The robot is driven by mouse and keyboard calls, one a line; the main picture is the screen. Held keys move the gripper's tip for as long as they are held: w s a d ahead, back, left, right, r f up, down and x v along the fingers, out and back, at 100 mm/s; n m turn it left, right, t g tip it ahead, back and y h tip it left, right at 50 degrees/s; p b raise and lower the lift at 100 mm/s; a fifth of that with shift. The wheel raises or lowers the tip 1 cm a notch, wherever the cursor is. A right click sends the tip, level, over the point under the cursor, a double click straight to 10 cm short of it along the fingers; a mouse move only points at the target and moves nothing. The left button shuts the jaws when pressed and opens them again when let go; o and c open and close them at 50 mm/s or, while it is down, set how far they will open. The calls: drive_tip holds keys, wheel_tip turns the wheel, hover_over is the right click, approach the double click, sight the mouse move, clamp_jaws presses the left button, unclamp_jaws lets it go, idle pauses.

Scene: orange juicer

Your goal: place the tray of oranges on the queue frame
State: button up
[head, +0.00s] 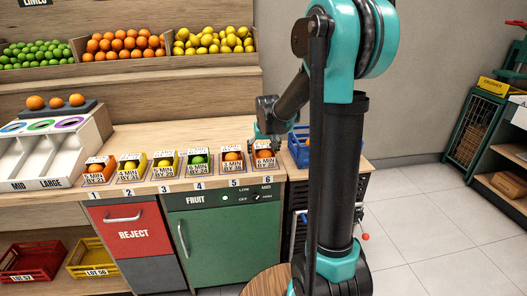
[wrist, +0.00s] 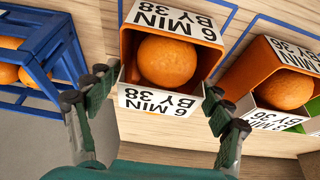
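An orange-coloured tray (head: 265,163) with white labels stands at the right end of the numbered row on the counter. In the wrist view, the tray (wrist: 160,102) reads "6 MIN BY 38", and one orange (wrist: 167,62) shows in it. My gripper (wrist: 158,92) is open, with one finger on each side of the tray's near end and small gaps to its walls. In the head view, my gripper (head: 266,132) is just above this tray, partly hidden by my arm. A blue frame (head: 297,152) right of the counter shows in the wrist view (wrist: 70,50) with oranges inside; I cannot tell whether it is the queue frame.
A neighbouring tray (wrist: 255,80) with an orange stands close on the wrist view's right. Several more fruit trays (head: 163,172) continue left along the counter. Thin blue outlines (wrist: 232,30) mark the countertop. The floor (head: 430,235) at right is clear.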

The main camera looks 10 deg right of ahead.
drive_tip(key=shift+o, duration=0.2)
drive_tip(key=v, duration=1.1)
drive_tip(key=shift+s+r, duration=0.15)
drive_tip(key=shift+r, duration=0.1)
drive_tip(key=shift+s+r, duration=0.15)
drive_tip(key=shift+s, duration=0.05)
drive_tip(key=s+d+f, duration=0.2)
drive_tip(key=s+f, duration=0.7)
drive_tip(key=s, duration=0.3)
drive_tip(key=s+d+f, duration=0.2)
drive_tip(key=s+f, duration=0.7)
drive_tip(key=s, duration=0.4)
drive_tip(key=shift+s, duration=0.35)
